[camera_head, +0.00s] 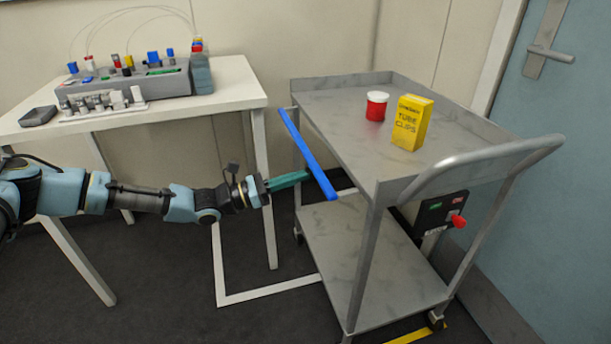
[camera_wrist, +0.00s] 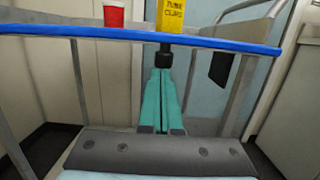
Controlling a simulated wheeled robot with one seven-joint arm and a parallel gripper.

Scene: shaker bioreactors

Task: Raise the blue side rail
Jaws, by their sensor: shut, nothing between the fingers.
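The blue side rail (camera_head: 307,153) runs along the left side of a grey metal cart (camera_head: 340,110), a little out from the edge of its top shelf. My gripper (camera_head: 305,176) has teal fingers that are shut and empty. Its tips are close to the rail, at or below its height in the head view. In the wrist view my gripper (camera_wrist: 160,75) points toward the rail from below. I cannot tell whether the tips touch it.
A red jar with a white lid (camera_head: 376,106) and a yellow tube clips box (camera_head: 411,122) stand on the cart's top. A white table (camera_head: 235,88) with lab equipment stands at the left. A control box with a red knob (camera_head: 440,215) sits under the cart's handle.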

